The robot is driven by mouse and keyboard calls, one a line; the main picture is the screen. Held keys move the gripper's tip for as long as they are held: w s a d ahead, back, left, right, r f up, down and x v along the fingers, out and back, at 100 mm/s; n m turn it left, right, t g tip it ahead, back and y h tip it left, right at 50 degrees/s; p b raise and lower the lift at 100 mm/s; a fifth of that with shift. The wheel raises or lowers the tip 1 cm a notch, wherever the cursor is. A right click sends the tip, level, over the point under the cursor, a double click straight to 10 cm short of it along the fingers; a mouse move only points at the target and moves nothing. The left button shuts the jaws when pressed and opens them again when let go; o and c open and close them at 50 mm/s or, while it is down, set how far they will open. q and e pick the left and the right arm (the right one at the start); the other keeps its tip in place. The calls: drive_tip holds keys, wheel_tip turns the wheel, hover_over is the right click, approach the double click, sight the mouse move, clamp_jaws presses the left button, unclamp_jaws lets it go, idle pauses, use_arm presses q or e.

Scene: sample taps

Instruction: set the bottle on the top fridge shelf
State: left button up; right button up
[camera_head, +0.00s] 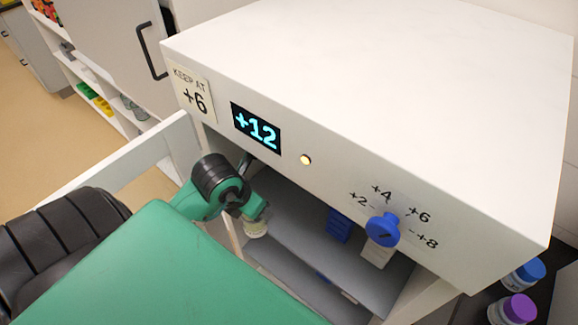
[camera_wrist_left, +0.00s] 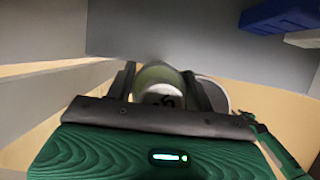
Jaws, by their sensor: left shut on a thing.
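My left gripper (camera_head: 258,212) reaches into the open front of the white fridge (camera_head: 390,100), at the left side of the opening. It is shut on a pale bottle (camera_head: 256,229), partly hidden by the gripper in the head view. In the left wrist view the bottle (camera_wrist_left: 158,82) sits between the two fingers (camera_wrist_left: 162,92), with a dark mark on its pale face. The grey top shelf (camera_head: 290,215) lies beside the bottle; I cannot tell whether the bottle touches it.
A blue box (camera_head: 339,226) and a white box (camera_head: 379,252) stand on the shelf to the right. A lower shelf (camera_head: 285,271) lies beneath. The fridge front has a +12 display (camera_head: 256,128) and a blue dial (camera_head: 383,230). The open door (camera_head: 130,158) is at left.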

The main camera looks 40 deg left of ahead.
use_arm(q)
drive_tip(key=w+p, duration=0.1)
drive_tip(key=w, duration=0.3)
drive_tip(key=w+f+p, duration=0.1)
drive_tip(key=w+p, duration=0.1)
drive_tip(key=w, duration=0.2)
drive_tip(key=w+d+p, duration=0.1)
drive_tip(key=w, duration=0.3)
drive_tip(key=shift+w+f+p, duration=0.1)
drive_tip(key=shift+f+p, duration=0.05)
drive_tip(key=shift+p, duration=0.25)
drive_tip(key=shift+f, duration=0.1)
drive_tip(key=shift+s, duration=0.2)
drive_tip(key=shift+f, duration=0.1)
drive_tip(key=o, duration=1.4)
drive_tip(key=shift+w, duration=0.1)
drive_tip(key=shift+o, duration=0.2)
